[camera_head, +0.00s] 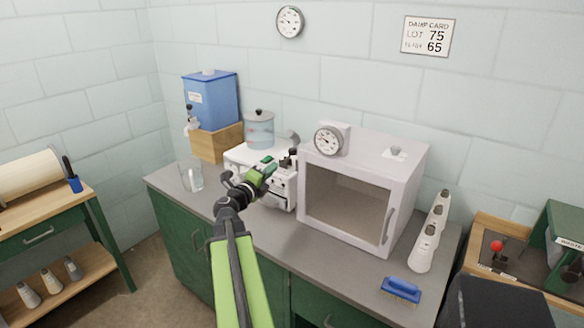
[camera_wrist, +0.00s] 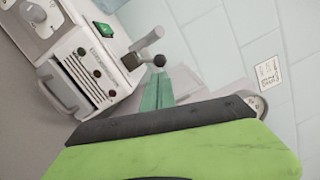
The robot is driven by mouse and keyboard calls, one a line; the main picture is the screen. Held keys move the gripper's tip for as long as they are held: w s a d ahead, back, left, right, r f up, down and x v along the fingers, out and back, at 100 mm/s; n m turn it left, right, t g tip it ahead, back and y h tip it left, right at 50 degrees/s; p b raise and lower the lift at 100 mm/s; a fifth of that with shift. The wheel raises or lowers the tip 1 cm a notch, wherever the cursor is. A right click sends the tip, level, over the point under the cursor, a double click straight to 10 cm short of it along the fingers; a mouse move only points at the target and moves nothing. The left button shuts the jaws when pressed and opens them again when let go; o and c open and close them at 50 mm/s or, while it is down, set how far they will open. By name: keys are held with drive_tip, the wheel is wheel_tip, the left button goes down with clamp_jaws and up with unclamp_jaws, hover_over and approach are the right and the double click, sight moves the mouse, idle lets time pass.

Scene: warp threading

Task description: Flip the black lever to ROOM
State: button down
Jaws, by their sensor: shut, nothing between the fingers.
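The black lever (camera_wrist: 158,61) shows in the wrist view as a dark round knob on a short grey arm, mounted on the side of a white machine (camera_wrist: 72,62). In the head view the lever (camera_head: 293,152) is small and partly crowded by my arm. My gripper (camera_wrist: 158,78) is shut and empty, its green fingertips close to the lever's knob; whether they touch it I cannot tell. In the head view my gripper (camera_head: 270,167) is in front of the white machine. No readable ROOM label shows.
The machine also has a green rocker switch (camera_wrist: 103,29). The counter front is mostly clear.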

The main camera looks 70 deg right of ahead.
drive_tip(key=shift+s+d+f+m+g, duration=0.1)
drive_tip(key=shift+s+f+m+g, duration=0.15)
drive_tip(key=shift+s, duration=0.35)
drive_tip(key=shift+s+d+f+m+g, duration=0.1)
drive_tip(key=shift+s+m+g, duration=0.25)
drive_tip(key=shift+s, duration=0.25)
approach(289, 157)
drive_tip(key=s+d+r, duration=0.2)
drive_tip(key=s+d, duration=0.3)
drive_tip(key=shift+s+d, duration=0.25)
drive_tip(key=shift+d, duration=0.25)
